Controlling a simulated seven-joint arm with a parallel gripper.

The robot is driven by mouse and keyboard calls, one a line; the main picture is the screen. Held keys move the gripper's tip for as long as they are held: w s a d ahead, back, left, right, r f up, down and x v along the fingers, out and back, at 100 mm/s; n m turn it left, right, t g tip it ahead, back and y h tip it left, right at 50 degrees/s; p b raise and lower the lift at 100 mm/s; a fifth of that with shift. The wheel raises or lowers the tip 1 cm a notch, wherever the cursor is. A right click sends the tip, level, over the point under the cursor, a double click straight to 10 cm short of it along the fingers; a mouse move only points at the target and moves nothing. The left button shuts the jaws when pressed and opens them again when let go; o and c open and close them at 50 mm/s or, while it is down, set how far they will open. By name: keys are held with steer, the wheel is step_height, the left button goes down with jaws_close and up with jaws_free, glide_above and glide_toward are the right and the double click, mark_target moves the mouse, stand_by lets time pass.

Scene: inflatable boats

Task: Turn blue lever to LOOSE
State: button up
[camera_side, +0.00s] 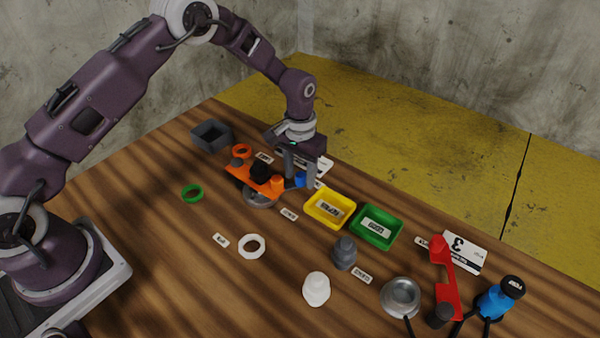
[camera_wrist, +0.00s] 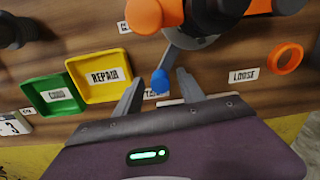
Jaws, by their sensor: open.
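The blue lever knob (camera_side: 300,180) is beside the orange fixture (camera_side: 239,174). In the wrist view the knob (camera_wrist: 160,81) is at the end of a grey lever arm (camera_wrist: 178,53) coming from under the orange fixture (camera_wrist: 145,14). My gripper (camera_side: 300,182) is low over the table. In the wrist view my gripper (camera_wrist: 158,78) is open, one finger on each side of the blue knob; contact cannot be told. The LOOSE label (camera_wrist: 243,75) lies to the right of the lever. Another label near the knob is mostly hidden by my gripper.
A yellow REPAIR tray (camera_side: 330,209) and a green GOOD tray (camera_side: 376,227) stand to the right of the gripper. An orange ring (camera_wrist: 286,58) lies past the LOOSE label. A red part (camera_side: 446,277) and a blue pump (camera_side: 493,302) are farther right.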

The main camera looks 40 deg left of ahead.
jaws_close()
stand_by(1.4)
